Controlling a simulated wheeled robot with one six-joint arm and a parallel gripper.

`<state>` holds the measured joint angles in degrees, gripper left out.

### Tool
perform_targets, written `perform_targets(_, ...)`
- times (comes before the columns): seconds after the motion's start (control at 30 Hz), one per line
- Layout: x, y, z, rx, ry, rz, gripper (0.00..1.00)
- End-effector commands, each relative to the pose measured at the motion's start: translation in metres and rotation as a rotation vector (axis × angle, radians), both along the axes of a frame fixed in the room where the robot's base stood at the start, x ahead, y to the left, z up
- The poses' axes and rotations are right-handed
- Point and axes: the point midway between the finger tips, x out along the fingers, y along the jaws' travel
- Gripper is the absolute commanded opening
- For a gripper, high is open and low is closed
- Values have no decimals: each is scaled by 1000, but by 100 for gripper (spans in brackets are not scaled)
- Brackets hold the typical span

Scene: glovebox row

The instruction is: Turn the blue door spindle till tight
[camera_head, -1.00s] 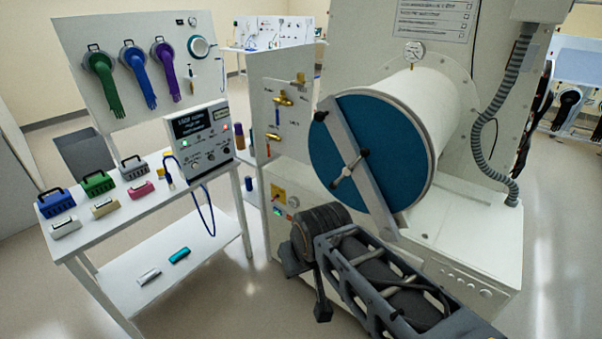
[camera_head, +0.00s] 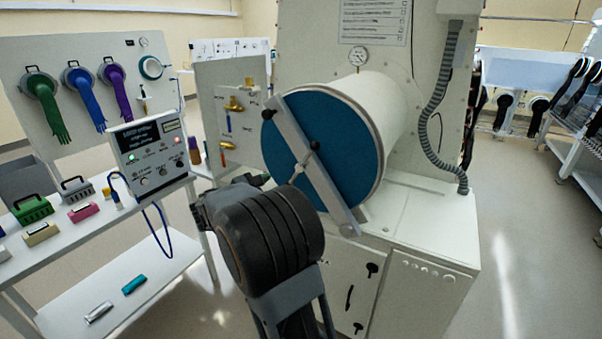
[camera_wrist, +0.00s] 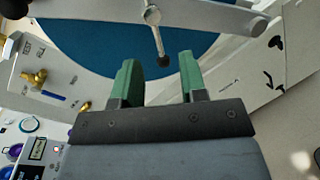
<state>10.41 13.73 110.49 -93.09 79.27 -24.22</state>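The round blue door (camera_head: 345,150) closes the end of the white cylinder, and it also shows in the wrist view (camera_wrist: 95,45). A grey bar (camera_head: 325,185) crosses it diagonally. The spindle's handle (camera_head: 304,165), a thin rod with dark end knobs, sits at the bar's middle, slanted. In the wrist view the spindle handle (camera_wrist: 157,38) points down, its dark knob just above the gap between the fingertips. My gripper (camera_wrist: 160,75) has two green fingers, apart and empty, not visibly touching the handle. In the head view my arm hides most of the gripper.
Brass valves (camera_head: 233,104) are on the panel left of the door. A white bench (camera_head: 165,195) with a control box (camera_head: 155,155) stands at the left. A grey corrugated hose (camera_head: 435,120) hangs right of the cylinder. The floor at the right is clear.

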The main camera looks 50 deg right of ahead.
Motion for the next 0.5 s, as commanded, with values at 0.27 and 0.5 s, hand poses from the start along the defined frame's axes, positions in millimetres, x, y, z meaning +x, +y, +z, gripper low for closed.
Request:
perform_targets(0.27,10,-34,3,-65,41,11,39)
perform_targets(0.5,10,-81,3,-62,40,10,39)
